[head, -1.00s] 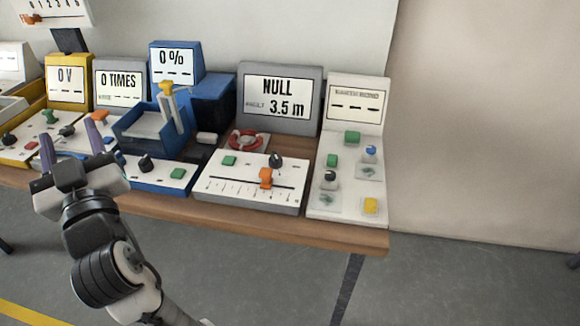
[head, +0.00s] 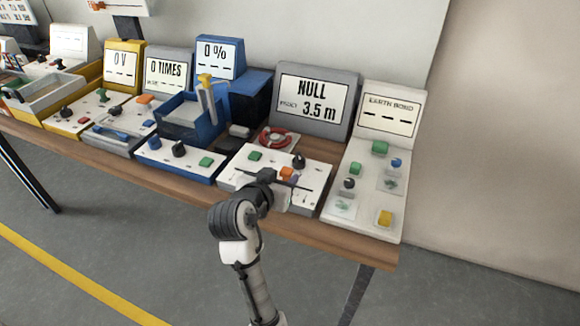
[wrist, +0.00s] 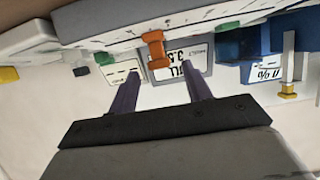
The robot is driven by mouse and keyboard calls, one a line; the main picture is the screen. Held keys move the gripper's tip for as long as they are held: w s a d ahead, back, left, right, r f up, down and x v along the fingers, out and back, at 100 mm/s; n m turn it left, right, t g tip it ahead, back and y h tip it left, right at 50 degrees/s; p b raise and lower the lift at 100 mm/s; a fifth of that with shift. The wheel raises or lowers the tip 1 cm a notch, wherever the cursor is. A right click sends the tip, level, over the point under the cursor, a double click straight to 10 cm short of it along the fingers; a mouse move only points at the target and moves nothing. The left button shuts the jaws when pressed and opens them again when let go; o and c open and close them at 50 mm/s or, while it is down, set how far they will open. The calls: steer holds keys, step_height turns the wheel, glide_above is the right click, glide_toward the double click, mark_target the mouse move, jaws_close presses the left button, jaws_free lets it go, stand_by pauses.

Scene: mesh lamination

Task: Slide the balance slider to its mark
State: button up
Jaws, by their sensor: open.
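The balance slider has an orange handle (head: 287,173) on a white sloped panel (head: 312,205) in front of the grey NULL display (head: 312,98), which reads NULL and 3.5 m. My gripper (head: 284,181) is in front of this panel in the head view and hides part of its scale and slot. In the wrist view the scene is upside down, and the orange handle (wrist: 155,50) stands ahead, roughly in line with the gap between my two open fingers (wrist: 160,80). The handle looks clear of both fingers. The slider's mark cannot be made out.
A panel with green, blue and yellow buttons (head: 365,203) stands to the right. A blue unit with a tray (head: 190,128) and a 0 % display is to the left. A red ring (head: 278,137) lies behind the slider panel. The wooden table edge (head: 310,240) runs below.

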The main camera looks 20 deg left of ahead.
mark_target(285, 173)
steer(key=p+x, duration=0.1)
steer(key=x, duration=0.5)
steer(key=shift+w+f, duration=0.1)
jaws_close()
